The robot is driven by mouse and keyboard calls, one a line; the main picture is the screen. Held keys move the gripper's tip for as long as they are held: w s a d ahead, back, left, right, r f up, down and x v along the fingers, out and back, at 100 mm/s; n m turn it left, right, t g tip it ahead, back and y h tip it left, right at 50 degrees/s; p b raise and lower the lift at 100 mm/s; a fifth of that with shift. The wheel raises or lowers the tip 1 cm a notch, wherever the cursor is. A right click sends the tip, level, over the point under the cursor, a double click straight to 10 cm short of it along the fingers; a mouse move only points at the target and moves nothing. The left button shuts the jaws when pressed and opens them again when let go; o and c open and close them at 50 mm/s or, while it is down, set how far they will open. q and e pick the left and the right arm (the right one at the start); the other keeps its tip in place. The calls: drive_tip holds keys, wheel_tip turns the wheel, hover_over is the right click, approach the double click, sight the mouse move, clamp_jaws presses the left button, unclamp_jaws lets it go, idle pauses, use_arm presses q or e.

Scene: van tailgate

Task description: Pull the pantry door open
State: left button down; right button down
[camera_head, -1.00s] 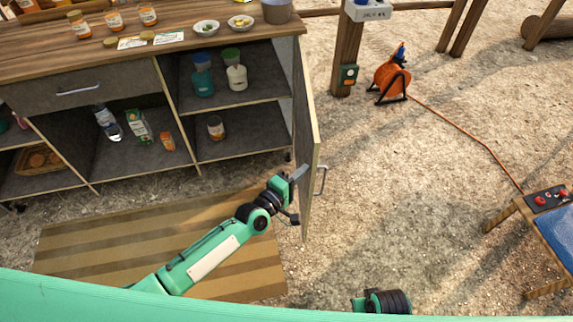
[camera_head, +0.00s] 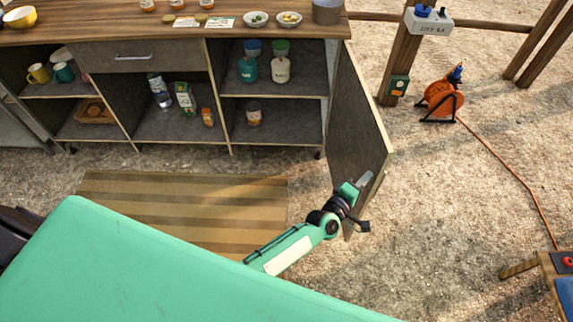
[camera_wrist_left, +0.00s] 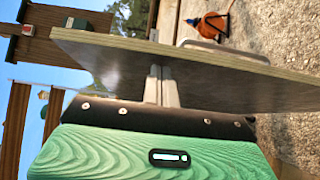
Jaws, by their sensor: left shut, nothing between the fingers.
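The pantry door (camera_head: 358,125) stands open at the right end of the cabinet, its dark inner face towards the shelves. My left gripper (camera_head: 366,179) is at the inner side of the door, low near its free edge. In the left wrist view the shut fingers (camera_wrist_left: 161,88) point at the dark inner face of the door (camera_wrist_left: 225,88), with nothing between them. They look very close to it; I cannot tell if they touch. The door's metal handle (camera_wrist_left: 207,44) is on the far, outer side. My right gripper is out of view.
The cabinet (camera_head: 276,97) holds bottles and jars on open shelves. A striped mat (camera_head: 180,205) lies in front. An orange cable reel (camera_head: 440,98) and a wooden post (camera_head: 398,65) stand right of the door. Sandy ground between is clear.

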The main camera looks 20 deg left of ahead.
use_arm(q)
drive_tip(key=shift+w+d, duration=0.25)
drive_tip(key=shift+d, duration=0.35)
drive_tip(key=shift+w+d, duration=0.25)
drive_tip(key=shift+d, duration=0.35)
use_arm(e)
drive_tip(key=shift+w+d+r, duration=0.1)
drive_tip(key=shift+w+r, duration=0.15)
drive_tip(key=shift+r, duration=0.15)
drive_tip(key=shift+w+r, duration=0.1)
use_arm(q)
drive_tip(key=shift+a, duration=0.1)
